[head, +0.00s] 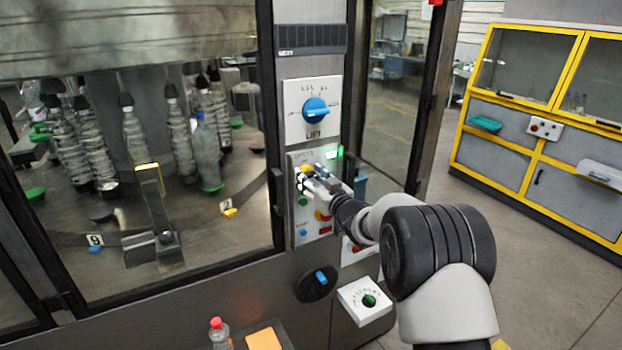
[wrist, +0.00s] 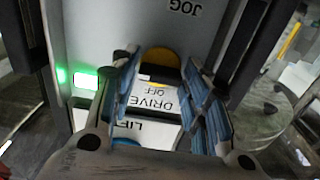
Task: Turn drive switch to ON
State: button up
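The drive switch (wrist: 160,58) shows in the wrist view as a yellow disc with a dark part in front, between my fingertips. A label reading DRIVE and OFF (wrist: 157,98) is beside it. The knob's exact angle is hard to tell. My gripper (wrist: 163,66) has its two blue-padded fingers apart, one on either side of the switch; contact cannot be made out. In the head view my gripper (head: 306,180) is at the upper part of the control panel (head: 298,233) and hides most of the switch.
Above is a blue LIFT knob (head: 316,110). A green lit window (head: 333,153) is close by, and a green button (head: 303,201) and red parts lie below. A black dial with a blue handle (head: 320,278) and a white box with a green knob (head: 369,300) are lower down.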

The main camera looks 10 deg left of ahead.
jog(key=shift+o, duration=1.4)
jog(key=v, duration=0.8)
jog(key=shift+d, duration=0.15)
